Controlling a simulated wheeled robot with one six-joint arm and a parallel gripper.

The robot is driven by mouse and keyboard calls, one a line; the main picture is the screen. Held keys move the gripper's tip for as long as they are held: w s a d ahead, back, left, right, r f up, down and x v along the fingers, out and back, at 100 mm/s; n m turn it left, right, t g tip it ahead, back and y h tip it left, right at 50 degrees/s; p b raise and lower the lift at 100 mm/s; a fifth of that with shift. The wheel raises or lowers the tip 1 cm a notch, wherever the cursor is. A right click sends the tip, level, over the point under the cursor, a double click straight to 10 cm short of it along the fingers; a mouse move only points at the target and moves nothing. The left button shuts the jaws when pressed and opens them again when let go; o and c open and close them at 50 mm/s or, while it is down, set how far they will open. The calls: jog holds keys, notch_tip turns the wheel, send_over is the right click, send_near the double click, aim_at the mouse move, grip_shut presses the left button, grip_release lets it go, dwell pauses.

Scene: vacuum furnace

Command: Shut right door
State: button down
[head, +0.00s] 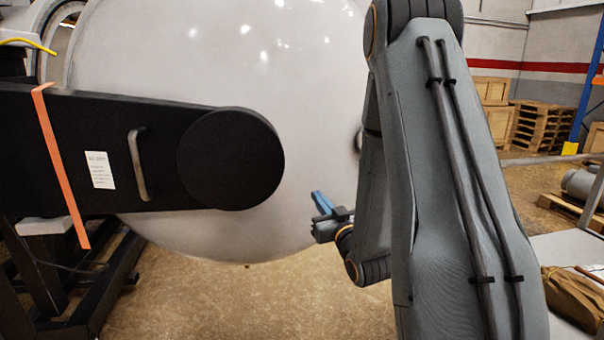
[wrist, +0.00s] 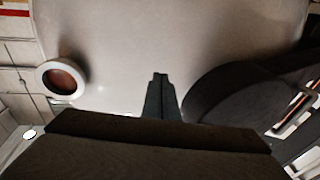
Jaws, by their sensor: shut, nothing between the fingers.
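The right door (head: 310,75) is a large pale domed shell that fills the middle of the head view. A black hinge arm (head: 60,140) with a round black disc (head: 230,158) and a metal handle (head: 138,163) lies across its front. My gripper (head: 318,200) is shut and empty, in front of the dome's lower right part. In the wrist view the fingers (wrist: 160,92) point toward the pale dome surface (wrist: 190,35). I cannot tell whether they touch it. A round port with a pale rim (wrist: 62,77) shows at left there, and the black disc (wrist: 225,95) at right.
An orange strip (head: 60,165) hangs over the hinge arm, above a black frame (head: 100,290) at left. Wooden pallets (head: 540,125) and crates stand at the back right. A brown bundle (head: 575,295) lies at right. Concrete floor (head: 300,300) is open below the door.

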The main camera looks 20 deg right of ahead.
jog(key=p, duration=0.5)
send_near(299, 170)
jog(key=w, duration=0.4)
jog(key=shift+w+r, duration=0.4)
jog(key=shift+w+d+p, duration=0.1)
jog(key=shift+w+p, duration=0.25)
jog(key=shift+w, duration=0.5)
jog(key=shift+d, duration=0.1)
